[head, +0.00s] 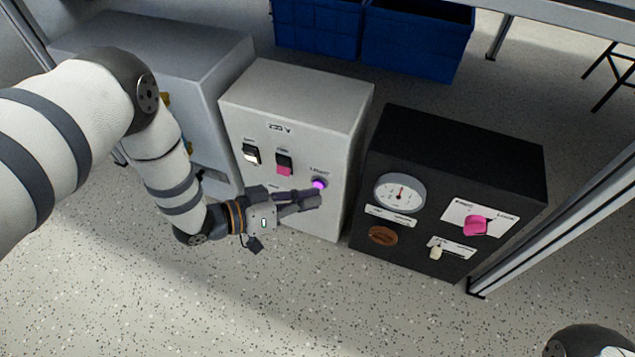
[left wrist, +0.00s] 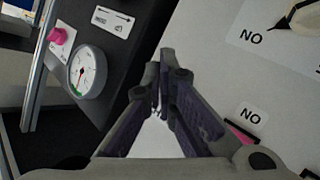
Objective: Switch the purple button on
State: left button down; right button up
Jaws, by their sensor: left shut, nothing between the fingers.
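The purple button (head: 319,184) is small, round and bright purple. It sits on the right part of the front of the light grey box (head: 300,90), under a small printed label. My left gripper (head: 318,200) is shut and empty, with its fingertips just below the button in the head view. I cannot tell whether they touch the box. In the left wrist view the fingers (left wrist: 165,62) close together in front of the pale panel, and the purple button does not show there. My right gripper is not in view.
The grey box also has a white switch (head: 251,154) and a pink switch (head: 284,163). A black box (head: 460,150) with a gauge (head: 400,192) and a pink knob (head: 475,226) stands to the right. Blue crates (head: 415,38) are behind. Speckled floor lies open in front.

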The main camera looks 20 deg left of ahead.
pick_arm(q)
jog(key=s+p, duration=0.2)
jog(key=s, duration=0.4)
jog(key=shift+a, duration=0.15)
dwell(0.4)
